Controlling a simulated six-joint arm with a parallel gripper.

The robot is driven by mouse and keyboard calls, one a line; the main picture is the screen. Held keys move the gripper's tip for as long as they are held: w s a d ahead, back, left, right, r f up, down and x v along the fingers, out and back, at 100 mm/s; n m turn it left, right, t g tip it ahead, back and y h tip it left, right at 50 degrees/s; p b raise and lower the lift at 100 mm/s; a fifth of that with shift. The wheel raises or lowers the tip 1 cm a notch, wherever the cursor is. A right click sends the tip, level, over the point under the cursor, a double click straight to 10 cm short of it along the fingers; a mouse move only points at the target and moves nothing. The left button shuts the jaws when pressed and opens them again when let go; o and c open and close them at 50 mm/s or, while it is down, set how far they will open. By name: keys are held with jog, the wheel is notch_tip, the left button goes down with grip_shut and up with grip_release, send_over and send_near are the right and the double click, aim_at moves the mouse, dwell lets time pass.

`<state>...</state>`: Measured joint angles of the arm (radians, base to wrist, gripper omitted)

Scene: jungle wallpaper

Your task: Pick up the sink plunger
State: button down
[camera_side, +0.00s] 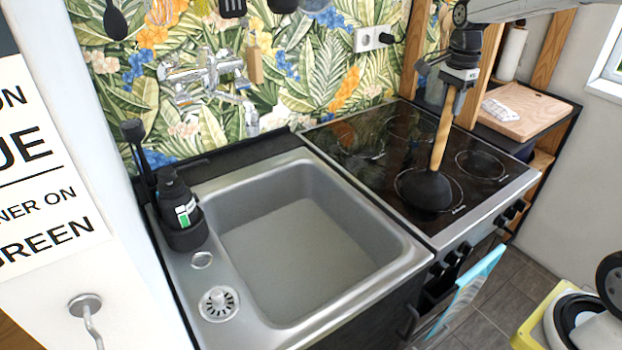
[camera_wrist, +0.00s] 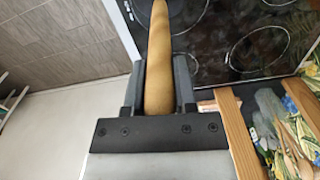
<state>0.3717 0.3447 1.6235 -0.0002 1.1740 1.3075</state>
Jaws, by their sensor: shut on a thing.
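The sink plunger (camera_side: 441,145) has a wooden handle and a black cup (camera_side: 424,189). It is upright and slightly tilted over the black glass cooktop (camera_side: 345,136). I cannot tell whether the cup touches the glass. My gripper (camera_side: 452,100) is shut on the upper part of the handle. In the wrist view the handle (camera_wrist: 158,60) runs between the two dark fingers of my gripper (camera_wrist: 160,88).
A steel sink (camera_side: 300,245) lies left of the cooktop, with a black bottle (camera_side: 177,205) in a holder at its left. A wooden cutting board (camera_side: 522,112) is on the right. A wooden post (camera_side: 414,50) stands behind my gripper. Utensils hang on the leafy wall.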

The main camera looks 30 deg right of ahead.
jog(key=s+a+r, duration=0.4)
jog(key=s+r, duration=0.8)
jog(key=s, duration=0.1)
jog(key=shift+s+r, duration=0.2)
jog(key=shift+r, duration=0.2)
jog(key=shift+a, duration=0.1)
dwell(0.4)
